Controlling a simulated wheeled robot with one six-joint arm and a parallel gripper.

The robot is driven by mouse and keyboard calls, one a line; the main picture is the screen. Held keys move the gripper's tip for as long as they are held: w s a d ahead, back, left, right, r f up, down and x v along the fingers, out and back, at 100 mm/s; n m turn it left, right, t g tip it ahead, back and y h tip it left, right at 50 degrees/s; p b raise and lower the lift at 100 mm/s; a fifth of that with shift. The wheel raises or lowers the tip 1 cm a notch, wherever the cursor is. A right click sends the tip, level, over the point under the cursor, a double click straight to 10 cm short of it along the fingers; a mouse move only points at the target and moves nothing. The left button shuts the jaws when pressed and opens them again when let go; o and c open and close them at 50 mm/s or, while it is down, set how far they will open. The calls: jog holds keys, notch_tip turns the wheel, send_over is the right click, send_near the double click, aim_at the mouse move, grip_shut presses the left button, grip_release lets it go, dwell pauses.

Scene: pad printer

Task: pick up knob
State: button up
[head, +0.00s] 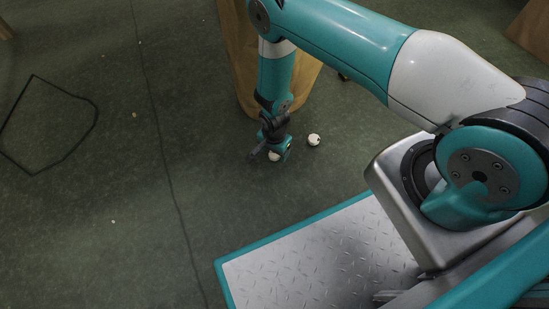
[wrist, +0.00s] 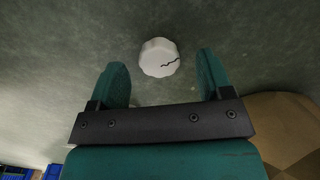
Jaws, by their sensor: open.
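A white knob (wrist: 160,57) with a fluted rim and a dark wavy line on its face lies on the green floor. In the wrist view it sits between and slightly beyond the tips of my open gripper (wrist: 164,72), with a gap on each side. In the head view my gripper (head: 270,153) points down close to the floor, with a white knob (head: 274,157) partly hidden at its fingers. A second white round piece (head: 314,140) with a dark mark lies on the floor to the right, apart from the gripper.
A wooden piece (head: 240,60) stands just behind my gripper, and a wooden surface (wrist: 285,125) shows at the lower right of the wrist view. A blue object (wrist: 15,172) is at the lower left there. The floor to the left is mostly clear, with a dark cord outline (head: 68,152).

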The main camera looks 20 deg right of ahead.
jog(key=shift+f, duration=0.9)
jog(key=shift+r, duration=0.1)
jog(key=shift+c, duration=0.3)
jog(key=c, duration=0.9)
jog(key=shift+c, duration=0.2)
